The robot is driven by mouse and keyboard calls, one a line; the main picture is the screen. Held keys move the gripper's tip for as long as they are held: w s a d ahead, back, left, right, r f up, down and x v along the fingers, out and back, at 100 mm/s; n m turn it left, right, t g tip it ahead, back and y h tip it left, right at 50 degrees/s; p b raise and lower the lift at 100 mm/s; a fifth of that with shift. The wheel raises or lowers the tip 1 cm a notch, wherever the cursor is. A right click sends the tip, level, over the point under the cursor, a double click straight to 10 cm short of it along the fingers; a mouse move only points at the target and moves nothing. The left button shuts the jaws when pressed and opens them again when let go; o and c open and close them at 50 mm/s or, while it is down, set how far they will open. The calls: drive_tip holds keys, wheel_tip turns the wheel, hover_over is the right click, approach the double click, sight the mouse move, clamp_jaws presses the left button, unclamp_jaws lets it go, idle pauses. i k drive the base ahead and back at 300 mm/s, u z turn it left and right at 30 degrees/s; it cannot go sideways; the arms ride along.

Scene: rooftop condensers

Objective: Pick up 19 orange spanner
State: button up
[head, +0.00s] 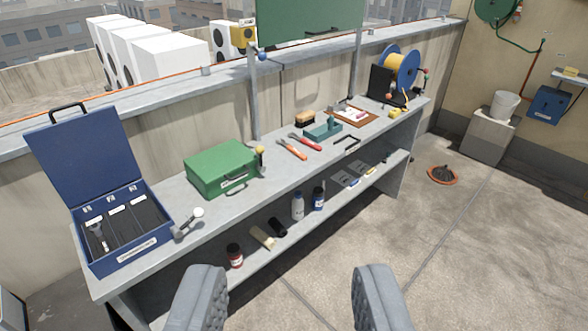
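An orange-handled tool (292,150), which looks like the orange spanner, lies on the grey bench top (215,208) near its middle. A red-handled tool (305,141) lies close beside it on the right. Their size markings are too small to read. My gripper (289,268) is open and empty, its two grey fingers wide apart at the bottom of the view. It is well short of the bench, with floor showing between the fingers. An open blue case (125,253) stands at the bench's left end, with a grey spanner (97,236) in its left compartment.
A lower shelf (272,254) holds several bottles. A post (253,95) rises behind the bench. The floor (455,235) at right is mostly clear.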

sight(292, 148)
drive_tip(key=z, duration=0.95)
drive_tip(key=i, duration=2.65)
drive_tip(key=u, duration=0.7)
